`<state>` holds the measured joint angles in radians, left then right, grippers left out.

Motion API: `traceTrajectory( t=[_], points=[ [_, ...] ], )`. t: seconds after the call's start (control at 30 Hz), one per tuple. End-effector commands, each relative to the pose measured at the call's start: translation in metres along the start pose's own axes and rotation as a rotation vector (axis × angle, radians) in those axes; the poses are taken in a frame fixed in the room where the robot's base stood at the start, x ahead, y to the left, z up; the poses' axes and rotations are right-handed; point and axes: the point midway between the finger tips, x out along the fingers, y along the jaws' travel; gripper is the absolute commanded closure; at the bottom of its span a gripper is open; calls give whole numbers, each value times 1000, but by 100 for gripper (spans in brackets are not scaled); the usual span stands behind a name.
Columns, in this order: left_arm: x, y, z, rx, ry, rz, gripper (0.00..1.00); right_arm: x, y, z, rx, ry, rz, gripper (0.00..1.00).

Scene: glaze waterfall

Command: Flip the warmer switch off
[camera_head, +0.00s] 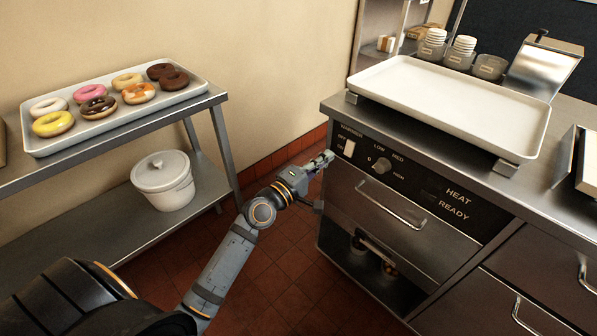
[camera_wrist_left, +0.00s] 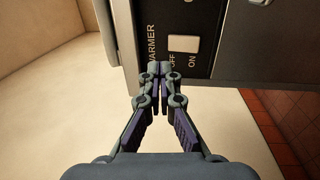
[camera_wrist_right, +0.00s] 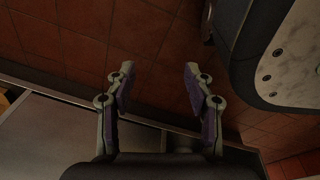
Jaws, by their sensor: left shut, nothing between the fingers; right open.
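The warmer switch (camera_head: 349,149) is a white rocker on the black control panel, at the panel's left end. It shows also in the left wrist view (camera_wrist_left: 182,47), between the OFF and ON labels and beside the word WARMER. My left gripper (camera_head: 328,157) is shut and empty, its fingertips just left of the switch. In the left wrist view its closed tips (camera_wrist_left: 160,68) are close to the OFF label; I cannot tell if they touch the panel. My right gripper (camera_wrist_right: 157,75) is open and empty above the tiled floor, and is outside the head view.
A knob (camera_head: 381,165) sits on the panel right of the switch, above a drawer handle (camera_head: 391,207). An empty white tray (camera_head: 455,105) rests on the warmer top. A donut tray (camera_head: 110,108) and a lidded bucket (camera_head: 165,182) stand on the left shelves. Floor between is clear.

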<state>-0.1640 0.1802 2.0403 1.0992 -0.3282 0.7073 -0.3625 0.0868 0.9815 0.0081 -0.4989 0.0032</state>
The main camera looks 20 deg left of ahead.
Motion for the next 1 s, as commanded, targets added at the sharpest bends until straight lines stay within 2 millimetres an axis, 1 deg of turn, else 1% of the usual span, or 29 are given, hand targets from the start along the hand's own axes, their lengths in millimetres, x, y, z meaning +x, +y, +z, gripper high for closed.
traceTrajectory(
  t=[0.03, 0.2, 0.3, 0.4, 0.53, 0.93, 1.0],
  points=[
    [-13, 4, 0, 7, -2, -5, 100, -2, 1, -1, 0, 6, 1, 47],
    [-48, 13, 1, 5, -4, -4, 100, -2, 2, 7, -1, 4, 2, 47],
    [-61, 16, 0, 4, -2, -3, 100, -2, 2, 13, -1, 2, 2, 47],
    [-68, 18, 0, 2, -1, -1, 100, -2, 1, 18, -1, -2, 1, 47],
    [-72, 19, 0, 0, -1, 2, 100, -1, 1, 19, -1, -1, 1, 47],
    [-72, 19, 0, -1, 0, 2, 100, -1, 1, 17, -1, 2, 1, 47],
    [-72, 16, -1, 4, 3, -3, 100, -1, 1, 20, -1, -2, 1, 47]
  ],
)
